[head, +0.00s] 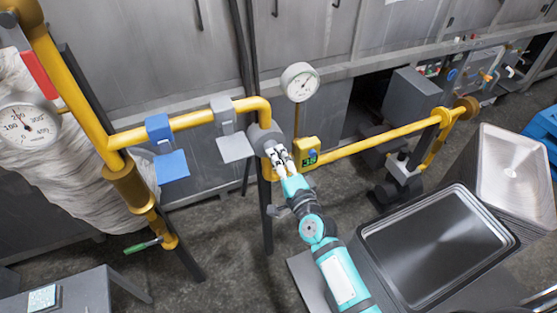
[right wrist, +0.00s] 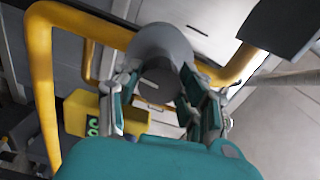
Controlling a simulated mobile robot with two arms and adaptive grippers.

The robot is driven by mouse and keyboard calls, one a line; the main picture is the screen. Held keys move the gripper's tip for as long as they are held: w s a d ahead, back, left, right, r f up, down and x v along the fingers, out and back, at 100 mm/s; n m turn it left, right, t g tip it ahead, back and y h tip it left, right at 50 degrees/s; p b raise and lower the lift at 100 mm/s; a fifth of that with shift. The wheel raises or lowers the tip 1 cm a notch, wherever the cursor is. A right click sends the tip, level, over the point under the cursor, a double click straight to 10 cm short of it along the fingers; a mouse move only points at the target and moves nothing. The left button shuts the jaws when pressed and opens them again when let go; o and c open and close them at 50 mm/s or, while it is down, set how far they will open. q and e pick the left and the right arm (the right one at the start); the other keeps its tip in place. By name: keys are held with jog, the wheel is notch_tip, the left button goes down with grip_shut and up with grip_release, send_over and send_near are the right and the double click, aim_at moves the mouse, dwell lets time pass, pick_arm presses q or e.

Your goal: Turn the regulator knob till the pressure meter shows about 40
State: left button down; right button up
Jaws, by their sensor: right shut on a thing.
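The regulator knob (head: 262,136) is a grey round part on the yellow pipe, partly hidden by my gripper. In the right wrist view the grey knob (right wrist: 163,55) sits between the two fingers. My right gripper (head: 279,158) is shut on it; its fingers (right wrist: 162,98) lie on either side. A yellow meter box (head: 306,143) with a green display is just right of the knob, and the display appears to read 38. The box also shows in the right wrist view (right wrist: 78,112), its digits hard to read there. A round white dial gauge (head: 300,83) stands above. My left gripper is not in view.
A blue valve handle (head: 172,165) and a grey valve handle (head: 235,148) hang on the pipe to the left. A second dial (head: 24,127) is at the far left.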

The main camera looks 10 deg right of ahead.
jog(key=shift+f, duration=0.1)
jog(key=o, duration=1.2)
jog(key=s, duration=0.4)
jog(key=s+d, duration=0.1)
jog(key=s, duration=0.3)
jog(key=s+d, duration=0.1)
jog(key=s, duration=0.3)
jog(key=shift+d, duration=0.2)
jog(key=shift+w, duration=0.1)
